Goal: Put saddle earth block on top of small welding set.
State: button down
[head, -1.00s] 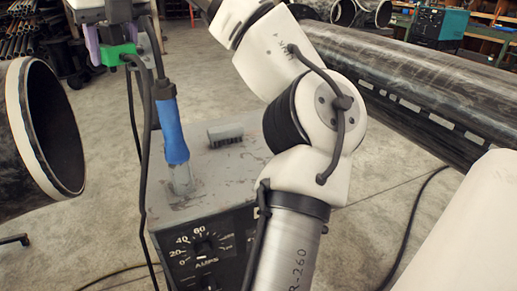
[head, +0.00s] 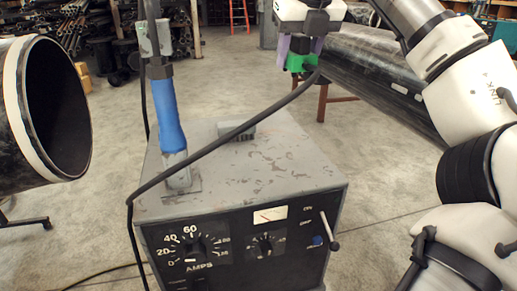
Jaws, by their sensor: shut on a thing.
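The small welding set (head: 285,165) is a grey, scuffed box with a black dial panel in front, in the middle of the head view. My gripper (head: 299,52), with purple fingers, is shut on a green block (head: 296,63), which I take to be the saddle earth block. It is held in the air and shows above the set's back right corner in the picture, apart from its top. How far behind the set it is, I cannot tell. A black cable (head: 225,137) runs from the block's side down left across the view of the set's top.
A blue-handled tool (head: 167,115) stands upright on the set's left side. A small grey brush-like block (head: 236,131) lies near the top's back edge. The middle and right of the top are bare. An open pipe end (head: 50,110) is at left; a long dark pipe (head: 370,80) lies behind right.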

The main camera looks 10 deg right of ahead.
jog(key=f, duration=0.5)
jog(key=f+b, duration=0.1)
jog(key=f, duration=0.3)
jog(key=f+b, duration=0.1)
jog(key=f, duration=0.4)
jog(key=shift+s+d+f, duration=0.1)
jog(key=shift+d+f, duration=0.25)
jog(key=shift+d, duration=0.05)
jog(key=shift+f+b, duration=0.45)
jog(key=shift+f, duration=2.25)
jog(key=shift+f, duration=0.15)
jog(key=c, duration=0.7)
grip_release()
jog(key=shift+r, duration=0.3)
jog(key=v, duration=1.1)
jog(key=shift+s+r+p, duration=0.2)
jog(key=shift+r+p, duration=0.1)
jog(key=shift+p, duration=0.1)
